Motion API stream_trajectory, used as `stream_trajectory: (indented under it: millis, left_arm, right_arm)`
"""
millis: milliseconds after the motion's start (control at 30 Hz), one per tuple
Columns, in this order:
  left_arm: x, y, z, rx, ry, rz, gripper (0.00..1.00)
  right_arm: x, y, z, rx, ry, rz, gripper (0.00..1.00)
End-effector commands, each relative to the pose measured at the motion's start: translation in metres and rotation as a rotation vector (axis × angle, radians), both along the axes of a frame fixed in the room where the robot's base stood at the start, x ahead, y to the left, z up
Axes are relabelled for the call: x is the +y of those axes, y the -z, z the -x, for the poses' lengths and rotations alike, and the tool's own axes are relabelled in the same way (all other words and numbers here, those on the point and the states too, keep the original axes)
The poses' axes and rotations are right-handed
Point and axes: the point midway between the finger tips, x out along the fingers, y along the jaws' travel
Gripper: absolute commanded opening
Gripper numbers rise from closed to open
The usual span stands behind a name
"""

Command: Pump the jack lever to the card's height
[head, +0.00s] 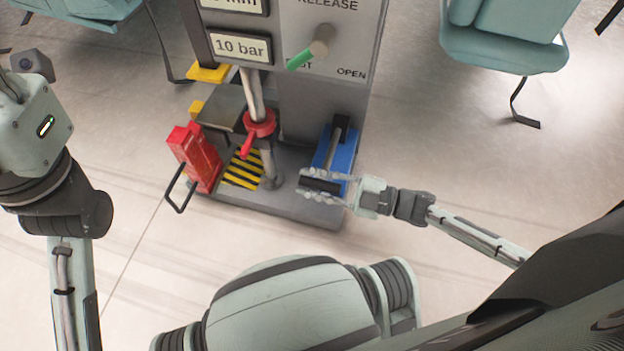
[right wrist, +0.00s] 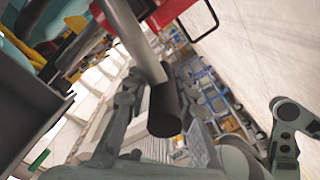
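The jack lever is a grey rod with a black grip (head: 320,186), rising from a blue pump body (head: 342,158) on the grey base. My right gripper (head: 303,184) is open, with its fingers on either side of the black grip. Contact with the left finger cannot be told. My left arm is at the left edge of the head view; its gripper is out of sight. I see no card with a target height.
A grey panel (head: 330,40) carries a "10 bar" display (head: 241,47), a partly cropped "mm" display above it, and a green-handled release valve (head: 312,50) pointing toward the SHUT side. A red box (head: 195,158) and a red-collared post (head: 261,125) stand left. Teal seats (head: 505,40) are behind.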

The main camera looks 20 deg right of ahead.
Motion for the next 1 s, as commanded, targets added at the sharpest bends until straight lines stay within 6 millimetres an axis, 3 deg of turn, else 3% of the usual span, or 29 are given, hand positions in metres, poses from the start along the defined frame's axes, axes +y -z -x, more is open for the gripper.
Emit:
stream_trajectory:
  millis: [133,533,1000]
  left_arm:
    - [0.000,0.000,0.000,-0.002,0.000,0.001,0.32]
    - [0.001,-0.001,0.000,-0.001,0.000,0.012,0.32]
    - [0.001,0.000,0.000,0.000,-0.001,0.007,0.32]
  right_arm:
    - [-0.002,0.000,-0.003,-0.004,0.006,0.003,0.41]
    - [-0.009,0.001,0.004,-0.003,0.001,0.007,0.41]
    - [-0.084,0.000,0.055,-0.002,0.003,0.005,0.41]
